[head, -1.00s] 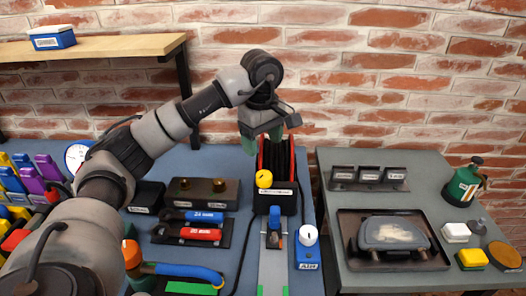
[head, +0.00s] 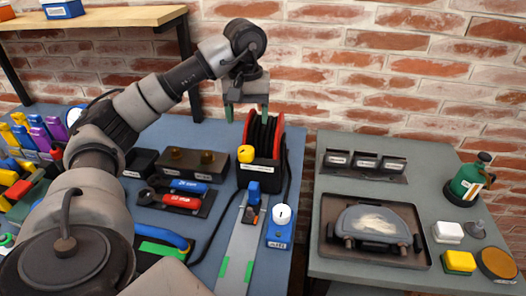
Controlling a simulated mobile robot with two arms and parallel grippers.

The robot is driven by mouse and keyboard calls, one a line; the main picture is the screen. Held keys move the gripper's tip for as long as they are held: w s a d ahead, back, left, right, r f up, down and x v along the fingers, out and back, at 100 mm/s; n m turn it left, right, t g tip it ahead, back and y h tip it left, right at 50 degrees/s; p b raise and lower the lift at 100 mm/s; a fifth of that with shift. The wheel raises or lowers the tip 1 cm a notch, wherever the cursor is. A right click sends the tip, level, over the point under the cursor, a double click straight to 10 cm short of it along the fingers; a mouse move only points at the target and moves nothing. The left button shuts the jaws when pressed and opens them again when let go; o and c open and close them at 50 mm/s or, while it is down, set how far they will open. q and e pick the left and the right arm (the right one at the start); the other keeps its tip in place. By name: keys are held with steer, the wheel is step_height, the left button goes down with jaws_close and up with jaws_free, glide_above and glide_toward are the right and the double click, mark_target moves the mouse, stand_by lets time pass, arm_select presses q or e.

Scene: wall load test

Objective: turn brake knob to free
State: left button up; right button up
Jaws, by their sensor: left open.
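A black cable reel unit with red sides (head: 279,138) stands at the back right of the blue bench. A yellow knob (head: 246,153) sits on its front left and looks like the brake knob; its setting is too small to read. A white knob (head: 282,214) with a dark mark sits on a blue box in front of the reel. My left gripper (head: 247,112) is open and empty, green-tipped fingers pointing down. It hangs above the yellow knob, near the top of the reel, apart from the knob. My right gripper is not in view.
A metal strip (head: 240,250) with a blue clamp runs along the bench in front of the reel. Left of the reel lie a dark block with two knobs (head: 190,164) and blue and red handled tools (head: 183,201). A grey table (head: 330,268) stands right, across a gap.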

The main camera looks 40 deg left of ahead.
arm_select(q)
glide_above(246, 149)
step_height(246, 149, down, 6)
steer(key=shift+s+a+r, duration=0.1)
steer(key=shift+s+r, duration=0.05)
steer(key=shift+r, duration=0.1)
step_height(246, 149, down, 4)
steer(key=shift+r, duration=0.1)
steer(key=shift+f, duration=0.75)
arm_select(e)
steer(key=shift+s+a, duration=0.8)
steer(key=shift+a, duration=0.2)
arm_select(q)
steer(key=c, duration=0.8)
steer(key=shift+c, duration=0.7)
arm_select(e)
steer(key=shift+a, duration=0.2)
